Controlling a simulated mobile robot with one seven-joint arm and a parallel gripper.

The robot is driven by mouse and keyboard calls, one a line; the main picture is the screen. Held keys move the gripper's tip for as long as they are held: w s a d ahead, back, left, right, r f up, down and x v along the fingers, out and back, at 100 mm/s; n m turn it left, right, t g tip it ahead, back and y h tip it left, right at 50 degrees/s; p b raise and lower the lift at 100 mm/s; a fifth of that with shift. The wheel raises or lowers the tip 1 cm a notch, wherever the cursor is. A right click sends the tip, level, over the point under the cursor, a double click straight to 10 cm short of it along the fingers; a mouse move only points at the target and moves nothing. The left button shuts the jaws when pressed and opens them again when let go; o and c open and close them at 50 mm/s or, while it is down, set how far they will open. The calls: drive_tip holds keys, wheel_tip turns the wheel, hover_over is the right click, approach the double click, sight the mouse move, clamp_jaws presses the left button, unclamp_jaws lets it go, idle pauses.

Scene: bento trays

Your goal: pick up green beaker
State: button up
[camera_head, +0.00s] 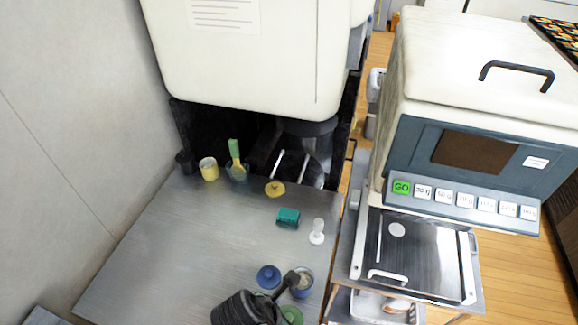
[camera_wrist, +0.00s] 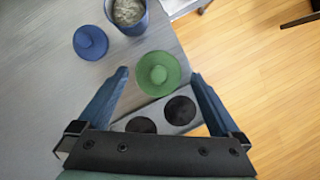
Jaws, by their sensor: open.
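A round green piece (camera_wrist: 172,83) with a raised, lighter centre shows from above in the wrist view; it looks like a lid, and I cannot tell whether a beaker is under it. It also shows at the bottom of the head view (camera_head: 292,315), partly hidden by my arm. My gripper (camera_wrist: 160,74) is open, with its fingers either side of the green piece in the picture and nothing held. In the head view, a dark greenish beaker (camera_head: 236,174) stands at the table's back with a green-handled tool (camera_head: 234,150) in it.
A blue beaker (camera_wrist: 137,28) with grey contents and a blue lid (camera_wrist: 90,42) lie close by. A yellow cup (camera_head: 209,170), teal block (camera_head: 288,217) and white piece (camera_head: 317,235) stand farther back. The steel table (camera_head: 170,240) is clear at left.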

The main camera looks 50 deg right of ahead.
drive_tip(key=shift+x, duration=1.15)
drive_tip(key=x, duration=0.4)
drive_tip(key=shift+w+a+f, duration=0.1)
drive_tip(key=shift+a+f, duration=0.2)
drive_tip(key=shift+a, duration=0.05)
drive_tip(key=shift+d+f, duration=0.25)
drive_tip(key=shift+f, duration=0.3)
drive_tip(key=c, duration=1.3)
drive_tip(key=shift+o, duration=0.2)
drive_tip(key=shift+r, duration=0.2)
